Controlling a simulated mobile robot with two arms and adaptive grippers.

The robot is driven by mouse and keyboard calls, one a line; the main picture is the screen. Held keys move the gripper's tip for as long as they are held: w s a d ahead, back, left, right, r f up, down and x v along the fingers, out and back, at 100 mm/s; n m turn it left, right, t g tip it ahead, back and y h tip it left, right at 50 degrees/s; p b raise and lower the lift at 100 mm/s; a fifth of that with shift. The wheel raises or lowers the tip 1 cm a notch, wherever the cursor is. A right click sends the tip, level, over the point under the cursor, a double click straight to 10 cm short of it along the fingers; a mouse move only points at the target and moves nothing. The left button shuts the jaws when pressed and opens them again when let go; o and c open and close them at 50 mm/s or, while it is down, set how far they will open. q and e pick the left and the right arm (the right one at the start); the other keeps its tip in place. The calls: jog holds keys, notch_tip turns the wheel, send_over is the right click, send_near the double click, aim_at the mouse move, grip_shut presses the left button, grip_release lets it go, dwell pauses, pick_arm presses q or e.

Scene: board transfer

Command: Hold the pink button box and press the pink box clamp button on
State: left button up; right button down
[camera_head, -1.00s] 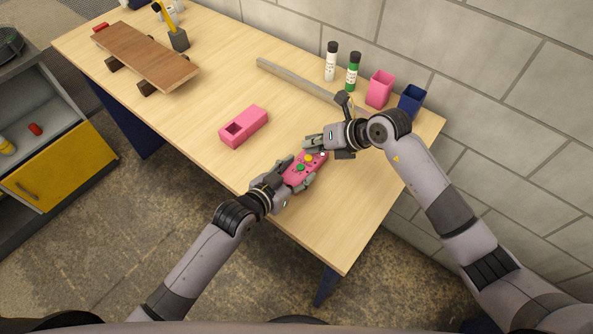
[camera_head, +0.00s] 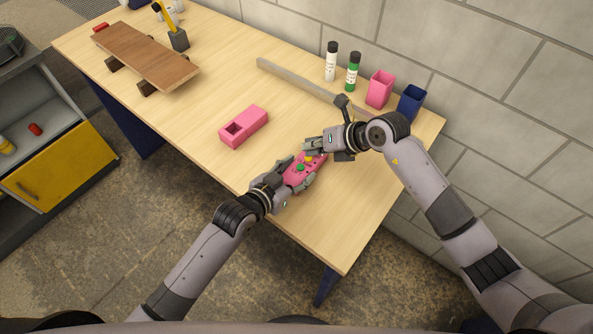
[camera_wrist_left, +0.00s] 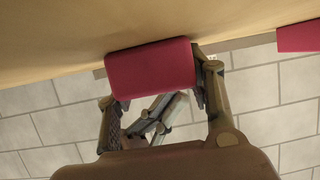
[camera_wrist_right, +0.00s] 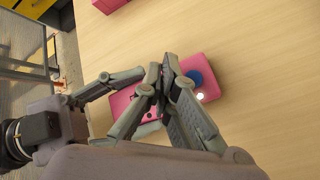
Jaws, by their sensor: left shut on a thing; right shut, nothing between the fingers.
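The pink button box (camera_head: 300,174), with green, yellow and other small buttons on top, is between the fingers of my left gripper (camera_head: 298,178), near the table's front edge. In the left wrist view its plain pink side (camera_wrist_left: 150,68) sits between the fingers. My right gripper (camera_head: 308,146) is shut and empty, its fingertips at the far end of the button box. In the right wrist view the shut fingers (camera_wrist_right: 158,75) cover part of the box; a blue button (camera_wrist_right: 202,84) and a bright white spot (camera_wrist_right: 200,97) show beside them. Whether the fingertips touch a button cannot be told.
A pink box with a square opening (camera_head: 258,119) lies on the table, left of the grippers. A grey bar (camera_head: 300,82), two bottles (camera_head: 331,62), a pink cup (camera_head: 380,89) and a blue cup (camera_head: 411,102) are along the wall. A wooden board (camera_head: 147,55) rests at the far left.

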jog(key=shift+f, duration=0.45)
dwell(0.5)
jog(key=shift+r, duration=0.9)
notch_tip(320, 180, up, 6)
dwell(0.4)
pick_arm(q)
jog(key=o, duration=1.4)
jog(key=shift+c, duration=0.2)
